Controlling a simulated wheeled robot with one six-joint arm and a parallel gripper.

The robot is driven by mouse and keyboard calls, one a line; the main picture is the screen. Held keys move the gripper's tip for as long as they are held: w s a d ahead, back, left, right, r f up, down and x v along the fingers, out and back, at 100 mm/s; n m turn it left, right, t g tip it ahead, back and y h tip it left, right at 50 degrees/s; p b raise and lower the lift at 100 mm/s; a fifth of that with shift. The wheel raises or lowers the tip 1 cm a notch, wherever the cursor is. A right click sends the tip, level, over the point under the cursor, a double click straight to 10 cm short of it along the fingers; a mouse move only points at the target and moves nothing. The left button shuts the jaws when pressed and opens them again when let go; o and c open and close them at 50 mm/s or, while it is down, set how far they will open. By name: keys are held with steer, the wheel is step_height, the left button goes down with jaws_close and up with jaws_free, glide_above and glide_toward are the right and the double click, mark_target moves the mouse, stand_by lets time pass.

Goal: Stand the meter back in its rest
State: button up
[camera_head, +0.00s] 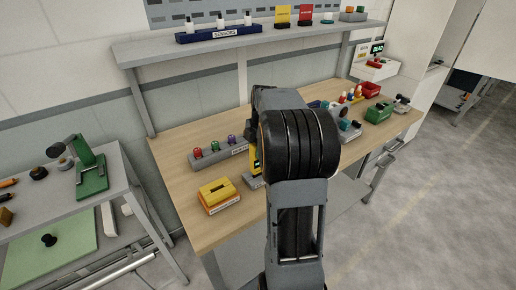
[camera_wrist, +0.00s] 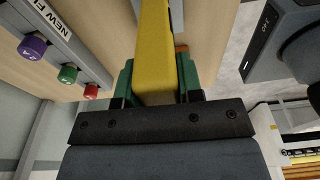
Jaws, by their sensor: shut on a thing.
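The yellow meter (camera_wrist: 155,45) stands between the two green fingers of my gripper (camera_wrist: 156,72) in the wrist view, and the gripper is shut on it. In the head view a strip of the yellow and black meter (camera_head: 256,160) shows left of my arm, which hides the rest of it and the gripper. A grey block (camera_head: 254,183), perhaps the rest, lies on the bench just below the meter. Whether the meter touches it is hidden.
A grey rack (camera_head: 222,157) with coloured knobs lies behind; it also shows in the wrist view (camera_wrist: 62,35). A yellow box (camera_head: 218,193) sits front left. A green bin (camera_head: 378,113) and red bin (camera_head: 371,88) stand right. A shelf (camera_head: 270,38) overhangs the back.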

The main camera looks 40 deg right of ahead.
steer(key=shift+f+b, duration=0.7)
steer(key=shift+f, duration=0.4)
steer(key=o, duration=1.2)
steer(key=shift+r, duration=0.1)
steer(key=shift+r, duration=0.1)
steer(key=r, duration=0.4)
steer(key=d+r, duration=0.1)
steer(key=r, duration=0.4)
steer(key=r+p, duration=0.1)
steer(key=r, duration=0.3)
steer(key=shift+d+r, duration=0.3)
steer(key=shift+d, duration=0.05)
